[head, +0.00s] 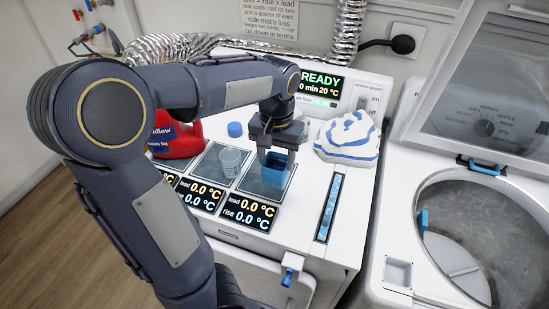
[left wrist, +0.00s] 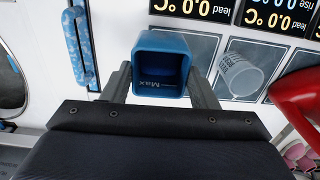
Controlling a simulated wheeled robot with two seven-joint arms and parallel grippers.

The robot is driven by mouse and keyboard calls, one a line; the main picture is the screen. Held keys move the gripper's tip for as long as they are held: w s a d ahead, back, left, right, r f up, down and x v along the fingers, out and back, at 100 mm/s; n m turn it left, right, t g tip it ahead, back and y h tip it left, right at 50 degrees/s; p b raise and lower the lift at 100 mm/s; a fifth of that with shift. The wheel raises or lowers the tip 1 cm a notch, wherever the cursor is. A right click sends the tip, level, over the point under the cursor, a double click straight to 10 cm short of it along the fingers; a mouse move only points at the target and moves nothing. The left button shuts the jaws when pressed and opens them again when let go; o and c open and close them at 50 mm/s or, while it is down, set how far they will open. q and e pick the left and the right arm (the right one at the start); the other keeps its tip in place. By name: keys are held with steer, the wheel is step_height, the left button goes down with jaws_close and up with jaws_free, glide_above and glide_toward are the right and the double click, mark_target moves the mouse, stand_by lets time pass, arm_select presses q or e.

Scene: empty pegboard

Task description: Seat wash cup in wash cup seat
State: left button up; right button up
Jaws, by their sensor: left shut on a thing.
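The wash cup, a blue square cup, shows in the head view (head: 275,170) over the right-hand dark mat on the white machine top. In the left wrist view the cup (left wrist: 162,62) faces the camera with its open top and the word "Max". My left gripper (head: 272,150) is shut on the cup, with a finger on either side; whether the cup touches the mat cannot be told. A small square recess (head: 398,271), which looks like the wash cup seat, is in the front left corner of the washer top. It looks empty. My right gripper is not in view.
A red jug (head: 177,140), a blue cap (head: 235,129) and a folded blue-and-white cloth (head: 347,138) are nearby. The washer's open drum (head: 480,235) and raised lid (head: 490,90) are at right.

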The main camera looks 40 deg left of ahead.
arm_select(q)
steer(key=s+d+r+b, duration=0.1)
steer(key=s+d+r, duration=0.4)
steer(key=s+d, duration=0.2)
steer(key=shift+d+r, duration=0.15)
steer(key=shift+r, duration=0.05)
stand_by(0.3)
stand_by(0.4)
